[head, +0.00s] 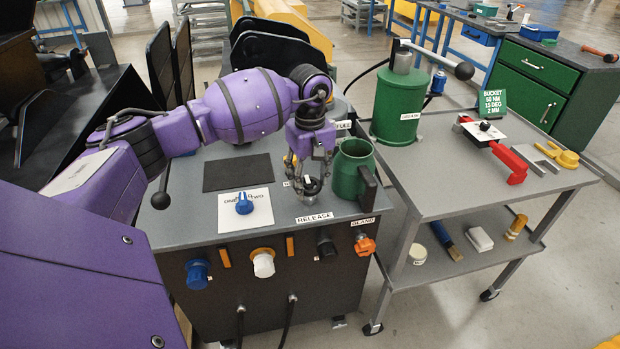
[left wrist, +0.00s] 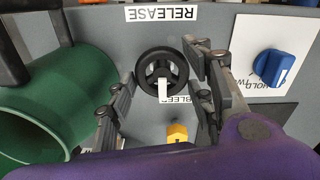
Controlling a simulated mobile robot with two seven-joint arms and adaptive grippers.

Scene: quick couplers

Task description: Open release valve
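The release valve is a small black handwheel (head: 311,186) on the grey bench top, behind the RELEASE label (head: 314,217). In the left wrist view the black handwheel (left wrist: 151,84) has a white mark across its lower part. My left gripper (head: 310,168) points down over the handwheel. In the left wrist view its fingers (left wrist: 160,88) are spread apart, one to each side of the wheel. Whether they touch the rim cannot be told. The right gripper is not in view.
A green jug (head: 346,168) stands close to the right of the handwheel. A blue knob (head: 244,204) on a white plate is to the left. A yellow part (left wrist: 177,133) is near the BLEED label. A grey cart (head: 450,195) with a green pump stands at right.

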